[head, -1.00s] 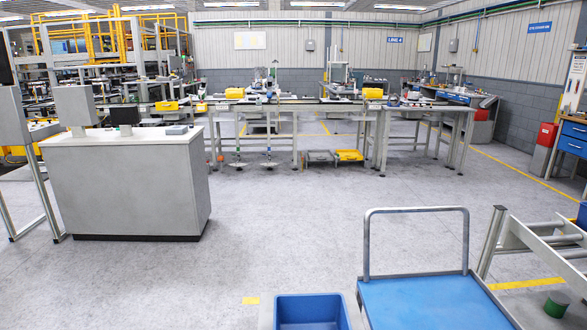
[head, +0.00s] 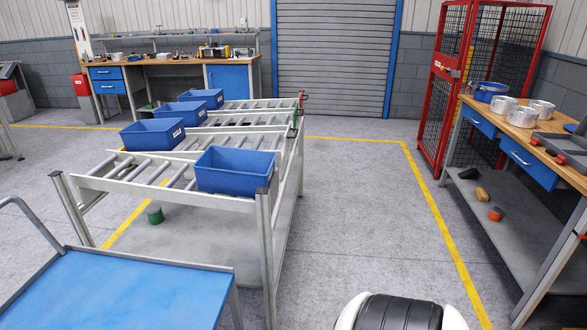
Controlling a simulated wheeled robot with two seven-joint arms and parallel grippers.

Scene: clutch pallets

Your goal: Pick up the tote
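Several blue totes sit on a grey roller rack in the head view. The nearest tote (head: 236,171) is at the rack's near right end, upright and apparently empty. Another tote (head: 152,134) sits to its left and farther back. Two more totes, one in the middle (head: 180,114) and one at the back (head: 202,98), sit on the farther lanes. Neither of my grippers is in view, so their states are hidden.
The roller rack (head: 265,235) has upright corner posts. A blue-topped cart (head: 115,292) stands at its near left. A workbench with metal parts (head: 565,150) and a red mesh cage (head: 490,85) are at the right. The floor (head: 365,220) between rack and workbench is clear.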

